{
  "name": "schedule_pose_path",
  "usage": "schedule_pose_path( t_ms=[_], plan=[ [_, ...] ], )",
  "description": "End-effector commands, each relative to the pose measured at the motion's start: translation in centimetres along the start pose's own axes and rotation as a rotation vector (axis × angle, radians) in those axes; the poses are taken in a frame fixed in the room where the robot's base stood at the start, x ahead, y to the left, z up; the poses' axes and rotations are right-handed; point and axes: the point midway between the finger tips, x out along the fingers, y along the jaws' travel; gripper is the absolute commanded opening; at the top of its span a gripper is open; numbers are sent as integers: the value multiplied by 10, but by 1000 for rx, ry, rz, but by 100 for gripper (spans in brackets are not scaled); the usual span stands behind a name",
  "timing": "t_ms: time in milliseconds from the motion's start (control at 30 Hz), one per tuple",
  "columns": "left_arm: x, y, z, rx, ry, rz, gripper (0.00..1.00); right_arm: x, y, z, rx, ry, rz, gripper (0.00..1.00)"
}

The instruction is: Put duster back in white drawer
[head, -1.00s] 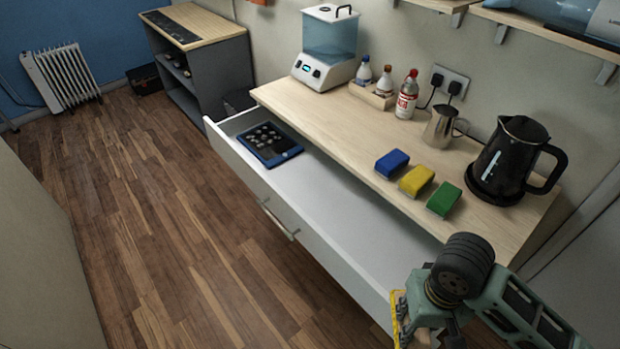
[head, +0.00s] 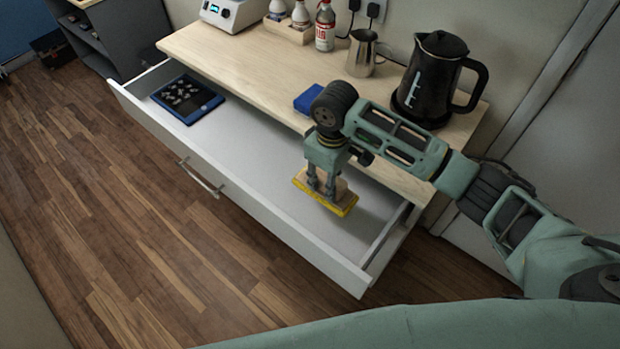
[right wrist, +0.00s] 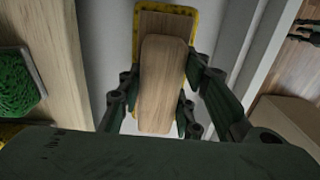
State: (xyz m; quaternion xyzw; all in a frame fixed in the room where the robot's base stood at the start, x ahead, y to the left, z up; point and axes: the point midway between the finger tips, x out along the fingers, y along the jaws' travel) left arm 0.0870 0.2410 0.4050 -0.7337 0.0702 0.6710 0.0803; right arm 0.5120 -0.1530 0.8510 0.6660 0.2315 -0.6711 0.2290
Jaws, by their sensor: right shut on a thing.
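The duster, a wooden block with a handle and a yellow pad (head: 340,207), is held by my right gripper (head: 328,186). In the right wrist view the gripper (right wrist: 160,97) has its fingers on both sides of the duster's wooden handle (right wrist: 162,85). The white drawer (head: 245,150) is pulled open under the wooden counter. The duster is over the drawer's near right part; I cannot tell whether it touches the drawer floor. My left gripper is not in view.
A blue tray with small pieces (head: 187,98) lies in the drawer's far left end. A green sponge (right wrist: 17,85) shows in the right wrist view. The drawer's middle is clear.

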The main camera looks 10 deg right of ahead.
Motion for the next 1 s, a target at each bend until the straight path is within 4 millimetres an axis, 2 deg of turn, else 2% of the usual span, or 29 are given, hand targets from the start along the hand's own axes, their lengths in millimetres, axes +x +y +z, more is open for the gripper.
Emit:
schedule_pose_path(
  t_ms=[100,533,967,1000],
  plan=[
    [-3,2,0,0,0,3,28,24,-1,1,0,-3,-1,0],
    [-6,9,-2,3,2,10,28,76,0,0,0,-1,0,0],
    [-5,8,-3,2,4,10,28,84,0,0,1,0,1,0],
    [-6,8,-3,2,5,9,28,83,0,0,0,1,1,35]
  ],
)
